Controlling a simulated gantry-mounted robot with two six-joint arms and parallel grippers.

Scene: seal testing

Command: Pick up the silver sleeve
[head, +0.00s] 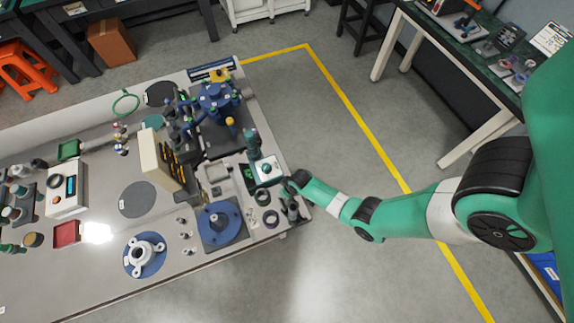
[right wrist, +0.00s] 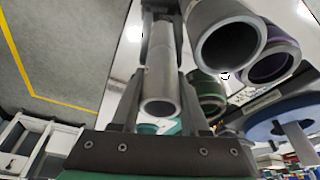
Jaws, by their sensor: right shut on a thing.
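The silver sleeve (right wrist: 158,80) is a narrow, smooth grey tube with an open end, seen in the right wrist view. My right gripper (right wrist: 160,65) is shut on it, one finger on each side. In the head view my right gripper (head: 292,190) is at the right end of the table, over a small group of short cylinders. The held sleeve cannot be told apart there. Whether the sleeve is clear of its support cannot be told. My left gripper is not in view.
A wider grey tube (right wrist: 228,38), a purple-lined ring (right wrist: 270,58) and a green cylinder (right wrist: 208,98) are close beside the held sleeve. Dark rings (head: 270,218) and a blue round fixture (head: 219,222) lie to the gripper's left. The floor (head: 330,270) to the right is clear.

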